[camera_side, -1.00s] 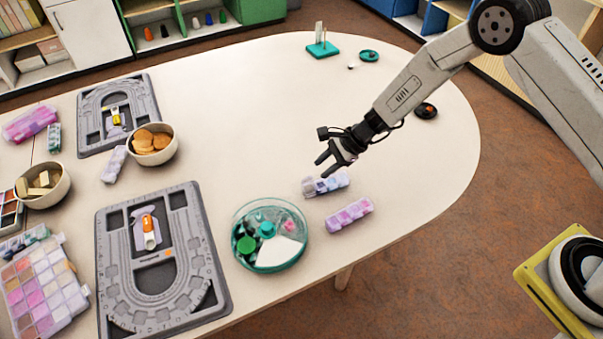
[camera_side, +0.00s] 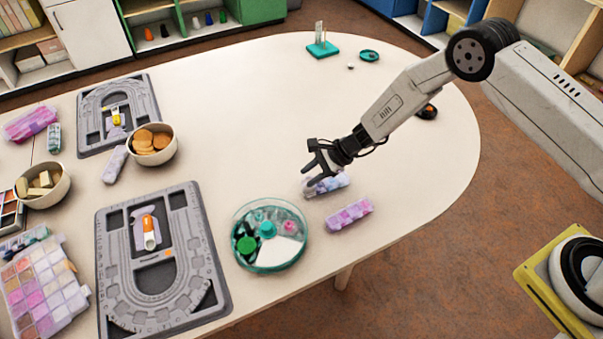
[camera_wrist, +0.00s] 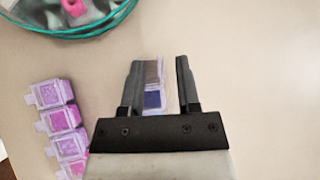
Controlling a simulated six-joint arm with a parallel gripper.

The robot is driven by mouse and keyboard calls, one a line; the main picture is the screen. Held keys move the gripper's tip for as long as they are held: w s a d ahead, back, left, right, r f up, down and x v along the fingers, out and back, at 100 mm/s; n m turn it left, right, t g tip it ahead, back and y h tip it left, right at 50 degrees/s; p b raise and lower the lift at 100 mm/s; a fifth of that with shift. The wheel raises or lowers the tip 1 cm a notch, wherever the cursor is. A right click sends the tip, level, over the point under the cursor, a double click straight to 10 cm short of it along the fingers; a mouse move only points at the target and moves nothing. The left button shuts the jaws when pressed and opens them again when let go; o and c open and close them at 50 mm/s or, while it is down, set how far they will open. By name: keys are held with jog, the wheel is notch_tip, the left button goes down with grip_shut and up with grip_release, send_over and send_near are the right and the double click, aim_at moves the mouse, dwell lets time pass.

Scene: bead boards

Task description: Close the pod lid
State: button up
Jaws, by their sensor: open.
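A small translucent pod strip (camera_side: 335,184) with blue and pale compartments lies on the table under my gripper. My gripper (camera_side: 309,171) is open over its left end and hides part of it. In the wrist view my gripper (camera_wrist: 166,62) has its fingers apart, with a blue-filled compartment of the pod strip (camera_wrist: 152,99) between them. A greyish panel shows above that compartment; I cannot tell whether it is a lid. A second strip, with pink and purple compartments (camera_side: 349,214), lies in front; in the wrist view this pink strip (camera_wrist: 59,120) is at the left.
A round teal-rimmed bead tray (camera_side: 270,268) stands left of the strips, its teal rim also in the wrist view (camera_wrist: 75,33). A grey bead board (camera_side: 190,290) lies further left.

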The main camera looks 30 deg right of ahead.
aim_at(310, 176)
jog(key=shift+x, duration=1.5)
grip_shut()
